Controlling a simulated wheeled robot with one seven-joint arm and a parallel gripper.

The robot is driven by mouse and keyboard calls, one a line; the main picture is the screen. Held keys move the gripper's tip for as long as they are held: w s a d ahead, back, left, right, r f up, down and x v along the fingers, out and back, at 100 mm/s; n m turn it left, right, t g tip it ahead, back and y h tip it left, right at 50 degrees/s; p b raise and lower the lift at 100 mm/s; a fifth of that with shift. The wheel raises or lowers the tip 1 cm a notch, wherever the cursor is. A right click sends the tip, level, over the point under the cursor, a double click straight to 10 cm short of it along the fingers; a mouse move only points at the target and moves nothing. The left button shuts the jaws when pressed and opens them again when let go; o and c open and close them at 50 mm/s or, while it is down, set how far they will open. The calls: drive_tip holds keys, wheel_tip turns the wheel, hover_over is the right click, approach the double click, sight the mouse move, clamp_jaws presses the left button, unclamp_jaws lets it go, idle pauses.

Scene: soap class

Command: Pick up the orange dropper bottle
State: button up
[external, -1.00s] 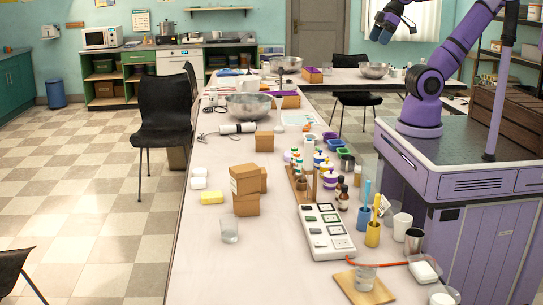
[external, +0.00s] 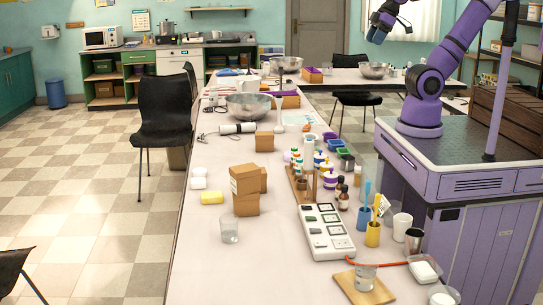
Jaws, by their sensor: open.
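Small white dropper bottles with coloured caps (external: 296,158) stand in a cluster in the wooden rack on the long table. Some caps look green, red or orange, but they are too small to tell which bottle is the orange dropper bottle. Two amber-brown bottles with dark caps (external: 343,199) stand just right of the rack. My gripper (external: 376,35) is high at the top of the external view, open and empty. It is well above the table and far from the bottles.
Cardboard boxes (external: 246,190) are to the left. White-and-purple containers (external: 329,178) crowd the rack's right side.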

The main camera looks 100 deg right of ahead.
drive_tip(key=w+d+f+m+g, duration=0.1)
drive_tip(key=w+d+f, duration=0.1)
drive_tip(key=w+f, duration=0.65)
drive_tip(key=w+d+f+g, duration=0.2)
drive_tip(key=w+f, duration=0.3)
drive_tip(key=w, duration=0.6)
drive_tip(key=w+d+f, duration=0.1)
drive_tip(key=w+f, duration=0.1)
drive_tip(key=f, duration=0.6)
drive_tip(key=w+d+f+g, duration=0.1)
drive_tip(key=w+d+f, duration=0.1)
drive_tip(key=f, duration=0.7)
drive_tip(key=w+d+f+m+g, duration=0.1)
drive_tip(key=w+f, duration=0.1)
drive_tip(key=f, duration=0.6)
drive_tip(key=shift+w+d+f, duration=0.2)
drive_tip(key=shift+w, duration=0.2)
drive_tip(key=shift+w+f, duration=0.1)
drive_tip(key=shift+f, duration=5.35)
drive_tip(key=c, duration=1)
